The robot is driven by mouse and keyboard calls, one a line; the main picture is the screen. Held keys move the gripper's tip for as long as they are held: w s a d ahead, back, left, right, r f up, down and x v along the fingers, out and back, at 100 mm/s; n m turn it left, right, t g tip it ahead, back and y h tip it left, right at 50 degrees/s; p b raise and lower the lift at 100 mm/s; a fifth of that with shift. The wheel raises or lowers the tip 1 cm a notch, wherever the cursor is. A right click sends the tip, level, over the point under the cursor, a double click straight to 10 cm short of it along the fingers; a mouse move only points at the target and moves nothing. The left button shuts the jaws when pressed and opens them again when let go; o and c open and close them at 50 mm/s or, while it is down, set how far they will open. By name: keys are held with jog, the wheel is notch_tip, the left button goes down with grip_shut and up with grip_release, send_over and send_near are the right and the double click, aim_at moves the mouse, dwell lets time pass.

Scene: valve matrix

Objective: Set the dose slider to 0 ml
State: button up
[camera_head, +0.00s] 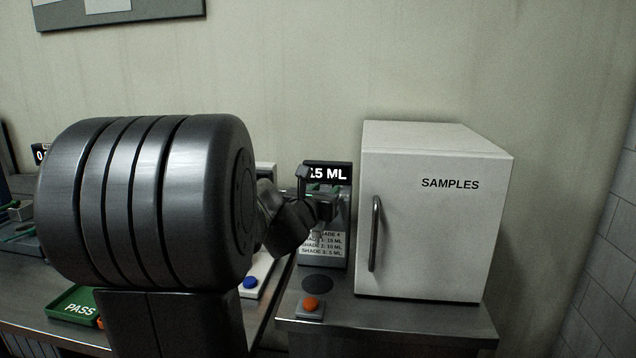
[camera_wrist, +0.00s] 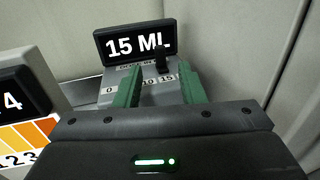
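The dose slider is a small black knob (camera_wrist: 162,60) on a grey sloped panel. It stands at the far side of a printed scale (camera_wrist: 140,84) reading 0, 10 and 15, near the 15 end. The black display (camera_wrist: 135,43) above it reads 15 ML. In the head view the display (camera_head: 338,174) is partly covered by my gripper (camera_head: 322,200). In the wrist view my gripper (camera_wrist: 160,86) has its two green fingers apart, with nothing held. The knob shows between and beyond the fingertips; I cannot tell whether they touch it. The 5 mark is hidden by the left finger.
A white SAMPLES cabinet (camera_head: 435,210) stands close on the right. An orange button (camera_head: 311,304) sits in front of the dispenser. A blue button (camera_head: 250,282) and a green PASS tray (camera_head: 75,304) are to the left. A colour chart (camera_wrist: 25,135) is beside the panel.

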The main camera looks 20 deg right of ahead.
aim_at(334, 181)
jog(key=x, duration=0.6)
jog(key=shift+p, duration=0.35)
grip_shut()
